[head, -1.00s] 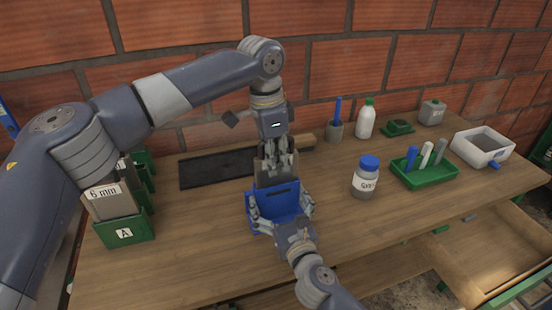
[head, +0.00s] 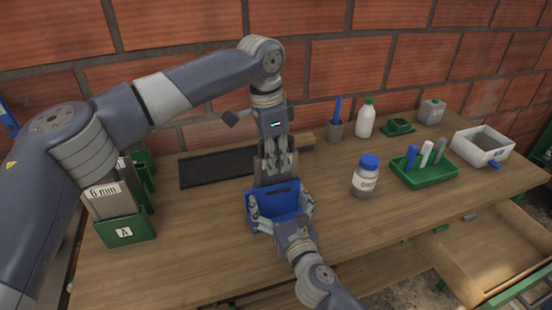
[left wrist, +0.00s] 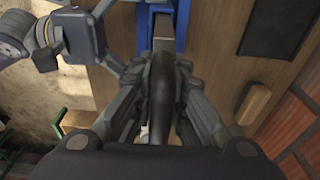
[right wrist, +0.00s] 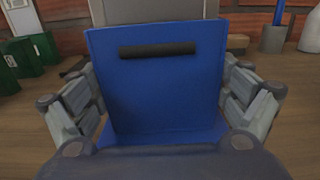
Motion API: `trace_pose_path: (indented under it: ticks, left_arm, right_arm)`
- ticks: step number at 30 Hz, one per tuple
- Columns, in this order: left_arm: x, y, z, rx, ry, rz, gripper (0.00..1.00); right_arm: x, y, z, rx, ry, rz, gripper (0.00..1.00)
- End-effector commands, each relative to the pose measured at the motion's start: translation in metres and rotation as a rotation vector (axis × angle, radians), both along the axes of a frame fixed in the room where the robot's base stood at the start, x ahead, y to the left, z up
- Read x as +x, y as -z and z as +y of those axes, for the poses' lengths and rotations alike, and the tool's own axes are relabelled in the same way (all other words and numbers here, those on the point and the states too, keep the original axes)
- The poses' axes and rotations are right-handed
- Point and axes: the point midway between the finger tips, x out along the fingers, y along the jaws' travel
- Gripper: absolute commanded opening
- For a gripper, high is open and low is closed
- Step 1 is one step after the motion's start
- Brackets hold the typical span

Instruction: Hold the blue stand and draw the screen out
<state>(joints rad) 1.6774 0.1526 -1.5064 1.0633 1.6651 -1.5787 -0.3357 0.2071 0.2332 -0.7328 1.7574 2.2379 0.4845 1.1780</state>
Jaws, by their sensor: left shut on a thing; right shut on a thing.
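The blue stand (head: 279,203) stands upright on the bench, with a dark slot across its face. It fills the middle of the right wrist view (right wrist: 165,90). My right gripper (head: 281,208) is shut on the stand, one finger along each side. The grey screen (right wrist: 155,10) rises out of the stand's top, and its lower part is hidden in the stand. My left gripper (head: 276,173) points down from above and is shut on the screen's upper part. In the left wrist view, its fingers cover much of the screen (left wrist: 163,43).
A green rack (head: 125,230) marked A holds grey screens at left. A dark mat (head: 217,167) lies behind the stand. A blue-lidded jar (head: 366,180), a green tray (head: 430,175) and a white box (head: 483,146) stand right. The front bench is clear.

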Motion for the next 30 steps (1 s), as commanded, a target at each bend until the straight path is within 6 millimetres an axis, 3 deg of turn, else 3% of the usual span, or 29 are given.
trace_pose_path:
  ticks: [30]
  left_arm:
    - [0.002, -0.047, 0.001, -0.002, -0.003, -0.009, 0.00]
  right_arm:
    - [-0.001, 0.002, 0.000, -0.001, -0.001, 0.004, 0.64]
